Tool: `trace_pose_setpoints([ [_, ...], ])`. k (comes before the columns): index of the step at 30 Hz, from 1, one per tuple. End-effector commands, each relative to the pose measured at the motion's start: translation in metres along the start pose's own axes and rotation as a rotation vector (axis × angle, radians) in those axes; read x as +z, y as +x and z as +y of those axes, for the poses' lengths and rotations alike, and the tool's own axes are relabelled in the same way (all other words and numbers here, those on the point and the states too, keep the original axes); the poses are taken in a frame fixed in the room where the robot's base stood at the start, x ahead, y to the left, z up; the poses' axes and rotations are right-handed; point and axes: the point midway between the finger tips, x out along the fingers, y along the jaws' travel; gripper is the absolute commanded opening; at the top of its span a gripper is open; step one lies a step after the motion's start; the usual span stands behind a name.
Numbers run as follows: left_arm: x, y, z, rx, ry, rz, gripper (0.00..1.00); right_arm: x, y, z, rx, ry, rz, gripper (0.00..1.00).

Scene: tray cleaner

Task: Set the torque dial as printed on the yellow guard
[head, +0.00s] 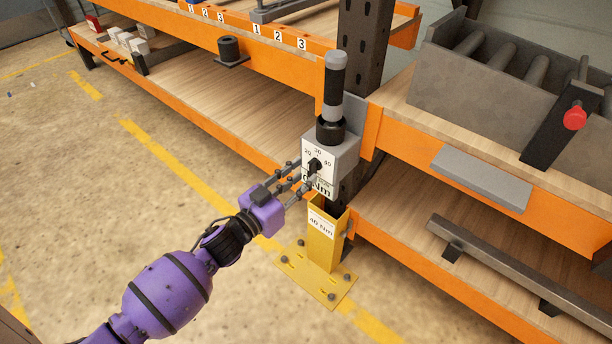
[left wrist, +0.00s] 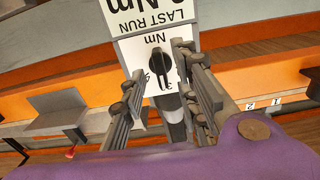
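The torque dial (head: 314,165) is a black knob on the white front face of a grey box fixed to the rack post. Its scale shows a 30 at the top; the side numbers are small and partly unclear. The yellow guard (head: 323,245) below carries a label reading 40 Nm. My left gripper (head: 300,178) is open at the dial. In the left wrist view, the dial (left wrist: 160,63) shows upside down between the two spread fingers (left wrist: 160,70), with gaps on both sides. I cannot tell exactly where the knob points. My right gripper is not in view.
A black-and-grey cylindrical tool (head: 334,90) stands on top of the box. The orange rack beams (head: 480,210) run to both sides. A grey roller tray (head: 470,85) with a red knob (head: 574,118) is at the right. The floor at the left is clear.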

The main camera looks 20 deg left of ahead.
Motion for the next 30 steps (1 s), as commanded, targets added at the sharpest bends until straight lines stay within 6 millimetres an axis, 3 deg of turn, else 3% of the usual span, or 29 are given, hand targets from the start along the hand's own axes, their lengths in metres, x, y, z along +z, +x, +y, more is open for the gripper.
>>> trace_pose_setpoints([
  [6,0.001,0.019,0.0,0.0,-0.001,-0.001,0.29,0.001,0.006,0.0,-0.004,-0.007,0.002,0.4],
  [14,0.001,0.021,0.0,-0.001,-0.001,-0.002,0.29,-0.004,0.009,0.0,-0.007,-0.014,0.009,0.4],
  [21,0.001,0.021,0.0,-0.001,0.0,-0.002,0.0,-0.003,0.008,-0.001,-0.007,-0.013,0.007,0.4],
  [30,0.001,0.021,0.0,-0.001,0.008,-0.002,0.0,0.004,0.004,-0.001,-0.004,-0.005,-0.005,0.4],
])
